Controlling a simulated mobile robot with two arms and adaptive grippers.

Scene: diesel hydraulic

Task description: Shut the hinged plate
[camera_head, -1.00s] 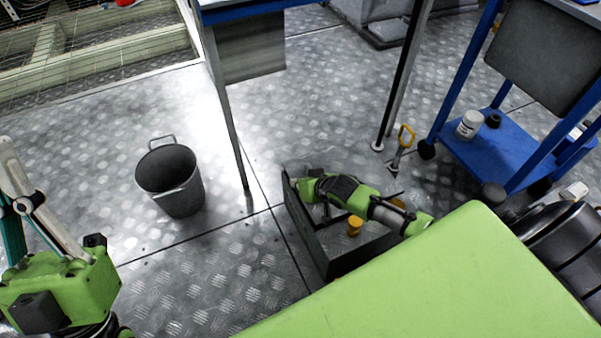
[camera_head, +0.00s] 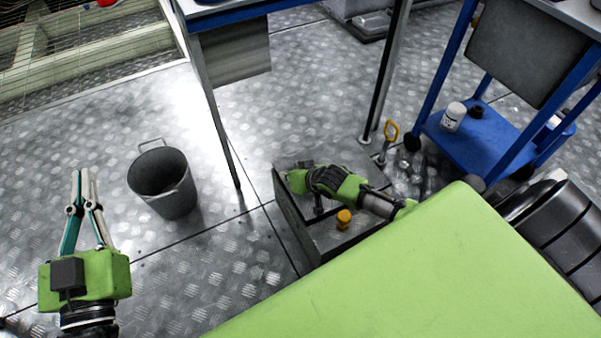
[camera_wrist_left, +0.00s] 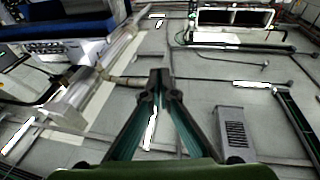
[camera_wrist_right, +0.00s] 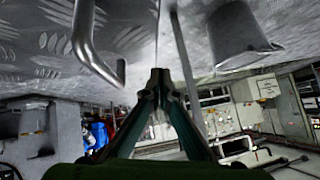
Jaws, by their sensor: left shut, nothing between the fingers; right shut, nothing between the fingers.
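A low dark metal box (camera_head: 293,225) stands on the floor right of centre in the head view. My left gripper (camera_head: 82,175) is shut and empty, pointing up at the left, far from the box.
A grey bucket (camera_head: 165,185) stands on the floor left of the box. A table leg (camera_head: 222,125) rises between them. A blue cart (camera_head: 470,145) with a white bottle (camera_head: 453,117) is at the right.

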